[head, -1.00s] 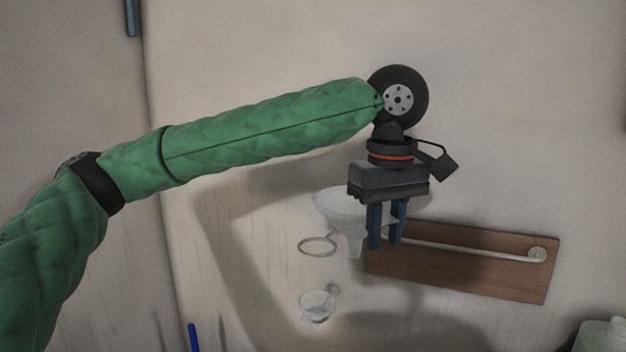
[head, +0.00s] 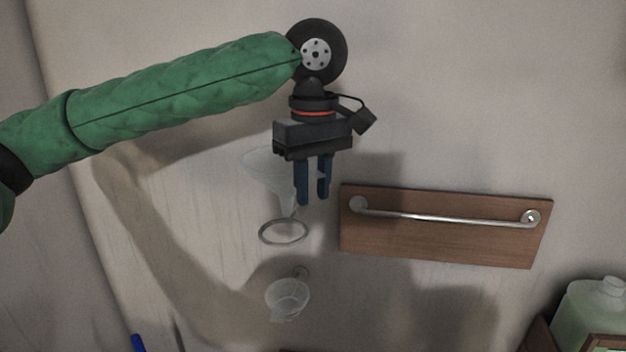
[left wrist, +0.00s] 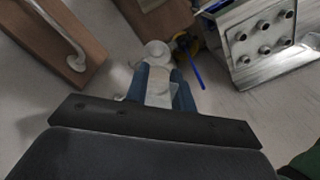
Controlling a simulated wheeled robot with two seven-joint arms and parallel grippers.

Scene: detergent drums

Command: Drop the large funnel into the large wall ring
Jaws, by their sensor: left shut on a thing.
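The large funnel (head: 264,169), pale and translucent, is upright with its spout pointing down. My left gripper (head: 313,198) is shut on the funnel's right side and hides part of it. The large wall ring (head: 283,231) is a thin grey hoop on the wall. The spout's lower end is over the ring, by its far rim in the picture; I cannot tell whether it has entered. The bowl is clearly above the ring. In the left wrist view the blue fingers (left wrist: 160,92) close on a pale piece. My right gripper is not in view.
A smaller clear funnel (head: 288,298) sits at a small wall holder below the large ring. A wooden board (head: 440,250) with a metal bar (head: 450,219) is on the wall to the right. A green jug (head: 590,320) stands at lower right.

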